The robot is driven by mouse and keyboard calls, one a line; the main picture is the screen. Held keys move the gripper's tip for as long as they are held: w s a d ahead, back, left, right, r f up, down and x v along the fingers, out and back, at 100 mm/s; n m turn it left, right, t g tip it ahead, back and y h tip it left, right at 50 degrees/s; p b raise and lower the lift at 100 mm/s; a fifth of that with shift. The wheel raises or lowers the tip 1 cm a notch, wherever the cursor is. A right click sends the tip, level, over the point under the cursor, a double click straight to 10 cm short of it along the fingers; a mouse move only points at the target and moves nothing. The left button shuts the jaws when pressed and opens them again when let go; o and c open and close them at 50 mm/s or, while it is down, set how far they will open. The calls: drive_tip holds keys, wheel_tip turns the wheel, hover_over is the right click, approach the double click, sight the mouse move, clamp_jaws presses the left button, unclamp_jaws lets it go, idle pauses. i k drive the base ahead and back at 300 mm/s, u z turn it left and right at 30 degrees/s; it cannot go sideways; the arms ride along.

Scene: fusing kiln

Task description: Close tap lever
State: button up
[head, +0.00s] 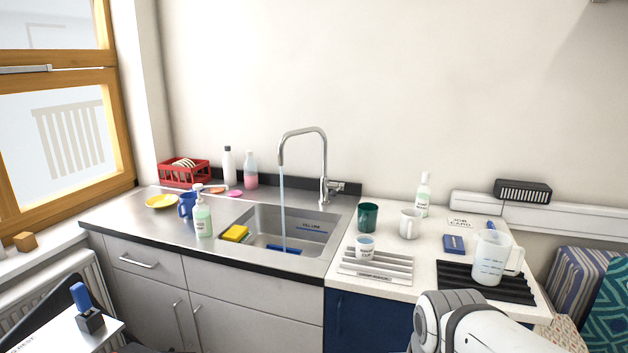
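A tall chrome tap (324,165) with a curved spout stands behind the sink. Its lever (338,186) is at the base, on the right side of the body. A thin pale-blue stream of water (282,210) runs from the spout down into the steel sink basin (305,222). Part of my own white and grey arm shows at the bottom right, in front of the right-hand counter. The gripper's fingers are not in view, and nothing of the arm is near the tap.
A yellow sponge (235,233) lies at the basin's left. A soap bottle (203,218) and blue mug (187,205) stand left of the basin. A green cup (368,217), white mug (410,223) and clear jug (490,257) stand on the right counter. The space around the lever looks clear.

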sight(334, 194)
drive_tip(key=k, duration=0.2)
drive_tip(key=u, duration=0.45)
drive_tip(key=i, duration=1.15)
drive_tip(key=z, duration=0.45)
